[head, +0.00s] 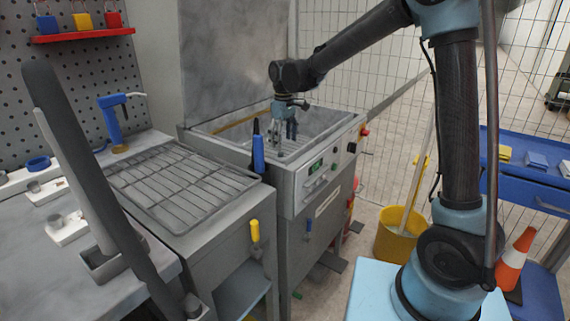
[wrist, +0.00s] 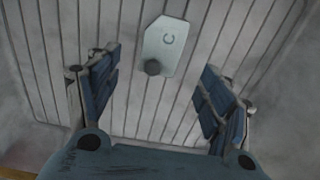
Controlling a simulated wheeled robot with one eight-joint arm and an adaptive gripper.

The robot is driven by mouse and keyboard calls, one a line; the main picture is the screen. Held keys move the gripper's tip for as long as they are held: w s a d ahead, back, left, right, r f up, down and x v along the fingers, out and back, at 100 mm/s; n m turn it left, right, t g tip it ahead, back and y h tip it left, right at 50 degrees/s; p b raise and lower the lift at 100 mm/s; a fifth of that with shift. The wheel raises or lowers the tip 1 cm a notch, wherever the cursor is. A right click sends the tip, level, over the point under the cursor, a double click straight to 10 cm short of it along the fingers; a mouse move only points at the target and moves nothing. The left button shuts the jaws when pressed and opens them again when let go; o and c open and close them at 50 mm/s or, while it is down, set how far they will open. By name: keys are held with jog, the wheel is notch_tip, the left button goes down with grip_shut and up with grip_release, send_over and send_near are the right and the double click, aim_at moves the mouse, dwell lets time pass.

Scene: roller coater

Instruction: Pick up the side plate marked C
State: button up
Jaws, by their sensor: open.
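The side plate marked C (wrist: 168,42) is a pale grey, flat piece with a cut corner and a dark round knob (wrist: 152,67) near its lower edge. It lies on a slatted grey surface (wrist: 60,40) in the wrist view. My gripper (wrist: 158,72) is open, with one blue-padded finger on each side of the knob in the picture and nothing between them. The fingers do not appear to touch the plate. In the head view, my gripper (head: 284,128) points down over the machine's basin (head: 318,122). I cannot make out the plate there.
The basin has raised metal walls. A wire rack (head: 180,183) lies on the bench to its left, with a blue-handled tool (head: 257,152) standing between them. A control panel (head: 318,175) is on the machine's front. A yellow bucket (head: 398,236) stands on the floor to the right.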

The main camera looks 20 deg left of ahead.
jog(key=shift+f, duration=3.75)
jog(key=c, duration=1.3)
jog(key=shift+r, duration=0.15)
